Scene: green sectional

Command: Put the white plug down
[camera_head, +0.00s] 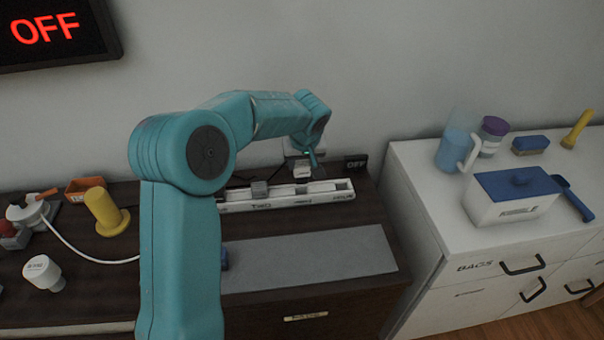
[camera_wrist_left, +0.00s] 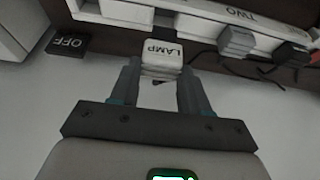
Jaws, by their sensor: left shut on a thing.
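The white plug (camera_wrist_left: 162,55), marked LAMP, is between the two fingers of my left gripper (camera_wrist_left: 160,75) in the wrist view. The gripper is shut on it, and the label reads upside down there. In the head view my left gripper (camera_head: 311,156) is small and partly hidden by its own wrist, near the back of the dark cabinet. I cannot tell whether the plug touches the strip. My right gripper is not in view.
A grey plug (camera_head: 259,189) sits at the strip. A yellow object (camera_head: 104,212) and a white bulb-like object (camera_head: 43,271) are left. A white cabinet (camera_head: 425,190) stands right.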

